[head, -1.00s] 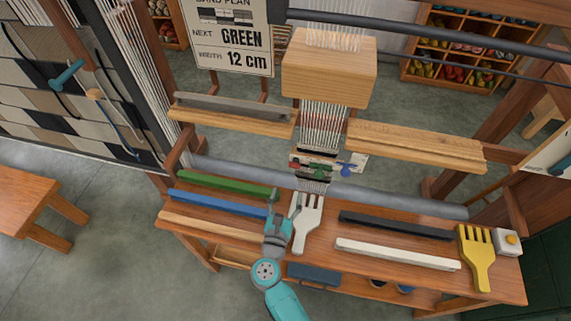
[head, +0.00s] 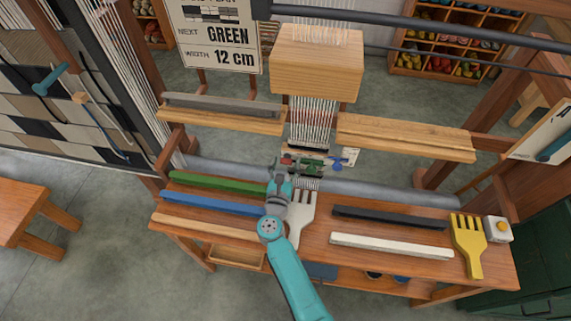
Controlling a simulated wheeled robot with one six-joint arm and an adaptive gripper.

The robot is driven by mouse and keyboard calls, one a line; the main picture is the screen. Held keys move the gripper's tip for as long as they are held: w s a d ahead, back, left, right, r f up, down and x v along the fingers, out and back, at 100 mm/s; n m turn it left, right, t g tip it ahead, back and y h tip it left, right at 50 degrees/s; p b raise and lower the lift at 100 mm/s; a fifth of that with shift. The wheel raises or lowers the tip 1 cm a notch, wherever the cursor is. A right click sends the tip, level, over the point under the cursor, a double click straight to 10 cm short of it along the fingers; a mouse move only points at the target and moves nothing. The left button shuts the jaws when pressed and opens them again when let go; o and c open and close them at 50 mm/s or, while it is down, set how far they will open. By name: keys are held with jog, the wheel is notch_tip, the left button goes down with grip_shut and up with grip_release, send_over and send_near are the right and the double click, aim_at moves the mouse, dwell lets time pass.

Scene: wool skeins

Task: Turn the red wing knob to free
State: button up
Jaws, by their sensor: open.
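The red wing knob (head: 287,161) is very small, at the left end of a pale plate (head: 346,154) below the hanging warp threads. A green knob (head: 307,164) is to its right, and a blue knob (head: 335,163) is further right. My gripper (head: 281,175) is open and empty, just below and in front of the red knob, its fingers pointing up toward it. It partly covers that end of the plate. I cannot tell whether the fingers touch the knob, nor which way its wings point.
A white fork-shaped beater (head: 301,222) lies close to the right of my gripper. Green (head: 218,184) and blue (head: 213,203) bars lie to the left. Black (head: 390,217) and white (head: 391,245) bars and a yellow fork (head: 467,243) lie to the right. A grey roller (head: 390,193) runs behind.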

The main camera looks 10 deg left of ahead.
jog(key=c, duration=1.1)
jog(key=shift+c, duration=0.2)
jog(key=shift+n, duration=0.4)
jog(key=n, duration=0.4)
jog(key=shift+a, duration=0.1)
jog(key=n, duration=0.9)
jog(key=shift+a, duration=0.1)
jog(key=shift+f+n, duration=0.15)
jog(key=shift+n, duration=1.85)
